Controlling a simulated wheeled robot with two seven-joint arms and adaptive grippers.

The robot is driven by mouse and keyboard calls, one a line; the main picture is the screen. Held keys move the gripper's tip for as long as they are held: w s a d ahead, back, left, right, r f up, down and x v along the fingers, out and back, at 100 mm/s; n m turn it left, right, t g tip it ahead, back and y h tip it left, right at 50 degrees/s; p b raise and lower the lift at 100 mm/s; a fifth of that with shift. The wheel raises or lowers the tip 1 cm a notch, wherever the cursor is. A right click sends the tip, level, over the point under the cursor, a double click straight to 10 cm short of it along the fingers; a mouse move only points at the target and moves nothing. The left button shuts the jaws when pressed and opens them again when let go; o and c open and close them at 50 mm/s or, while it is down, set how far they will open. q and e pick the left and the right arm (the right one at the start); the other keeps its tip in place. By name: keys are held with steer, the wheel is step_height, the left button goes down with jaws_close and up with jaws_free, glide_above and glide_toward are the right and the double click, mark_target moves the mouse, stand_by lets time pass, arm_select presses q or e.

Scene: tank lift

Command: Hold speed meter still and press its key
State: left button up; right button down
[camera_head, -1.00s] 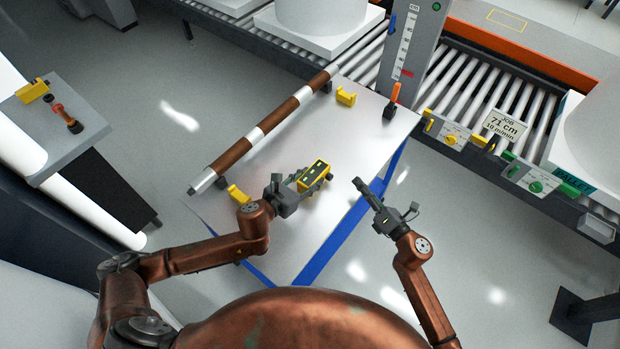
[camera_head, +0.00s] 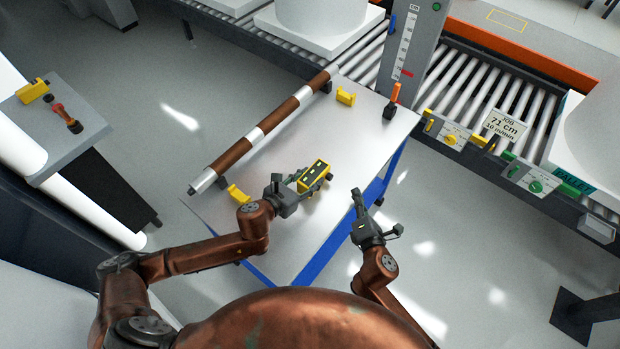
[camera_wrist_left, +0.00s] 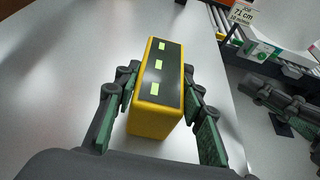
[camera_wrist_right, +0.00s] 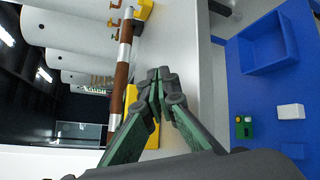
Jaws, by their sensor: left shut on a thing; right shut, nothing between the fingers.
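The speed meter is a yellow box (camera_head: 315,175) with a black top face and pale lit panels, on the silver tabletop. In the left wrist view the box (camera_wrist_left: 160,82) stands upright between my left fingers. My left gripper (camera_head: 308,178) is shut on it, one finger at each side. My right gripper (camera_head: 355,191) is shut and empty, to the right of the meter and apart from it, by the table's right edge. Its closed tips (camera_wrist_right: 160,74) show in the right wrist view. I cannot make out which part of the meter is the key.
A brown-and-white striped pole (camera_head: 265,128) lies along the table's left side, near yellow brackets (camera_head: 345,97). An orange-handled tool (camera_head: 393,101) stands at the far right corner. A roller conveyor (camera_head: 470,85) lies behind. A blue bin (camera_wrist_right: 268,45) shows below the table.

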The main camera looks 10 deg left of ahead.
steer(key=shift+w+a, duration=0.5)
steer(key=shift+a, duration=0.5)
steer(key=shift+w+a, duration=0.55)
steer(key=shift+a, duration=0.4)
steer(key=shift+w+a, duration=0.5)
steer(key=shift+a, duration=0.5)
steer(key=shift+w+a, duration=0.2)
steer(key=shift+a, duration=0.2)
steer(key=shift+w+a, duration=0.1)
steer(key=shift+a, duration=0.15)
steer(key=shift+d, duration=0.1)
steer(key=shift+s+d, duration=0.35)
steer(key=shift+d, duration=0.25)
steer(key=shift+s+d, duration=0.45)
steer(key=shift+d, duration=0.45)
steer(key=shift+s+d, duration=0.5)
steer(key=shift+d, duration=0.35)
steer(key=shift+s+d, duration=0.45)
steer(key=shift+d, duration=0.45)
